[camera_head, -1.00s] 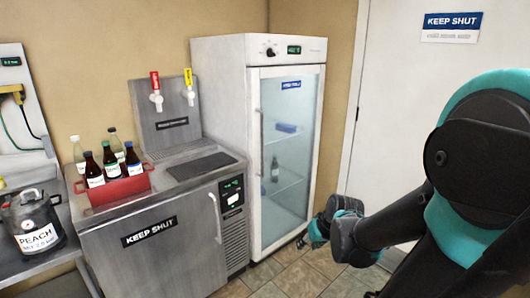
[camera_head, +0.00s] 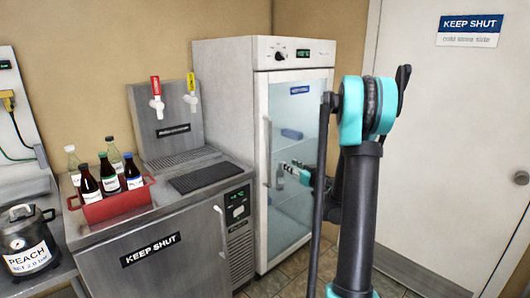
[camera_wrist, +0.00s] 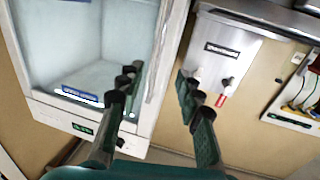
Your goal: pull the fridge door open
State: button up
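The white fridge (camera_head: 222,110) stands in the corner with its glass door (camera_head: 300,215) closed. Its long vertical handle (camera_head: 267,150) is on the door's left edge. My gripper (camera_head: 285,168) is in front of the glass, to the right of the handle in the head view, partly hidden by my arm. In the wrist view the fridge (camera_wrist: 85,120) appears turned over on the left, and my gripper (camera_wrist: 158,84) is open with its two dark fingers apart. The handle (camera_wrist: 161,40) shows as a pale bar beyond the gap between them. I see no contact.
A steel tap counter (camera_head: 160,265) with red and yellow taps stands left of the fridge. A red caddy (camera_head: 115,207) of bottles sits on it. A white door (camera_head: 450,130) marked KEEP SHUT is at right. Tiled floor shows between.

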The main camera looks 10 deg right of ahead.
aim_at(271, 152)
jog(key=x, duration=1.7)
jog(key=shift+w+a, duration=0.1)
jog(key=shift+w, duration=0.15)
jog(key=shift+c, duration=0.6)
grip_shut()
